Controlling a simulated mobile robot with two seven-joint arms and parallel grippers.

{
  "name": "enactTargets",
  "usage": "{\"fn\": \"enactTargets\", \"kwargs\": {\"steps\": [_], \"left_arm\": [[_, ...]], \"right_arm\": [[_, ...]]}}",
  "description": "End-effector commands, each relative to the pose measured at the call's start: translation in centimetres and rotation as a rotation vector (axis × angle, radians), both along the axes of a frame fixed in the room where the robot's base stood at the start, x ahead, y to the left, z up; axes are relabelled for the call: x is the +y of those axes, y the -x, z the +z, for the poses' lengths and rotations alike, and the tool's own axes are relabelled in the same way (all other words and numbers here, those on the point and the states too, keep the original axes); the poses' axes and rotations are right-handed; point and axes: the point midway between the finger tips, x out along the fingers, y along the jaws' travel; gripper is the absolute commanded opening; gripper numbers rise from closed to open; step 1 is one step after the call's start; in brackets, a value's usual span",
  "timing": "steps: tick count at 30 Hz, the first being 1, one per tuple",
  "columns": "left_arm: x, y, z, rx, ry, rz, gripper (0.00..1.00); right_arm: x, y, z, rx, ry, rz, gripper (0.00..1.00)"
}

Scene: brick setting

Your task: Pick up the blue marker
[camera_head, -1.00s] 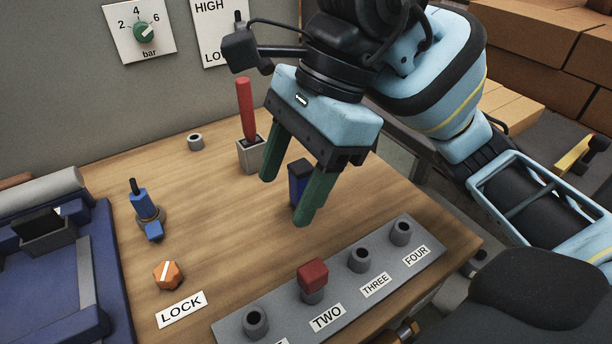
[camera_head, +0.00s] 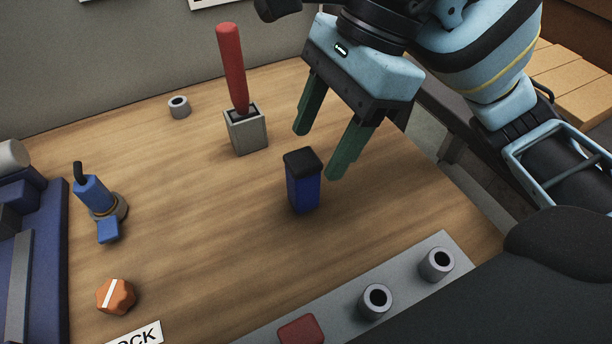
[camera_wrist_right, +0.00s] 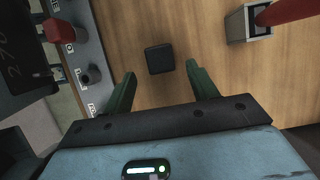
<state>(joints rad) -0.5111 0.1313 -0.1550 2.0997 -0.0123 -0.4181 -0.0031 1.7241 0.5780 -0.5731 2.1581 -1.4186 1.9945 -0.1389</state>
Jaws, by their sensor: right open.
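The blue marker (camera_head: 304,192) is a short blue block with a black cap, standing upright on the wooden bench. In the right wrist view only its black top (camera_wrist_right: 159,59) shows, ahead of the fingertips and roughly in line with the gap between them. My right gripper (camera_head: 318,153) is open and empty, with its green fingers above and just behind the marker in the head view. The fingers also show spread in the right wrist view (camera_wrist_right: 160,72). No contact with the marker shows. My left gripper is not in view.
A red stick stands in a grey square holder (camera_head: 247,136) behind the marker. A grey strip (camera_head: 335,325) with round sockets and a red block (camera_head: 300,330) lies in front. A blue valve (camera_head: 95,197) and orange knob (camera_head: 115,296) are left. Bench around the marker is clear.

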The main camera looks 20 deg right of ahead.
Motion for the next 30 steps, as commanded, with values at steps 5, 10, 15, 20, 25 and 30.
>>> {"fn": "enactTargets", "kwargs": {"steps": [5, 10, 15, 20, 25, 30], "left_arm": [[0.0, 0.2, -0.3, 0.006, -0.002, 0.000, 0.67], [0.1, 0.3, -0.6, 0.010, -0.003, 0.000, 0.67], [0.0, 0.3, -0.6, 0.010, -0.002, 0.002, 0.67], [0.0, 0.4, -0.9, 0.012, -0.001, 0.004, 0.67], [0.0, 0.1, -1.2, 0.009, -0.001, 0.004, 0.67], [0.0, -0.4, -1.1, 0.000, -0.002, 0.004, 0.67]], "right_arm": [[0.4, 0.0, -0.9, 0.003, 0.000, 0.001, 0.58], [1.0, 0.0, -2.4, 0.002, -0.001, 0.000, 0.58], [1.2, 0.0, -2.7, 0.001, -0.001, 0.000, 0.58], [2.0, -0.1, -4.6, 0.004, -0.001, 0.003, 0.58], [2.8, -0.1, -6.6, 0.002, 0.000, 0.002, 0.58], [3.1, -0.2, -7.2, 0.000, -0.001, 0.000, 0.58]]}}
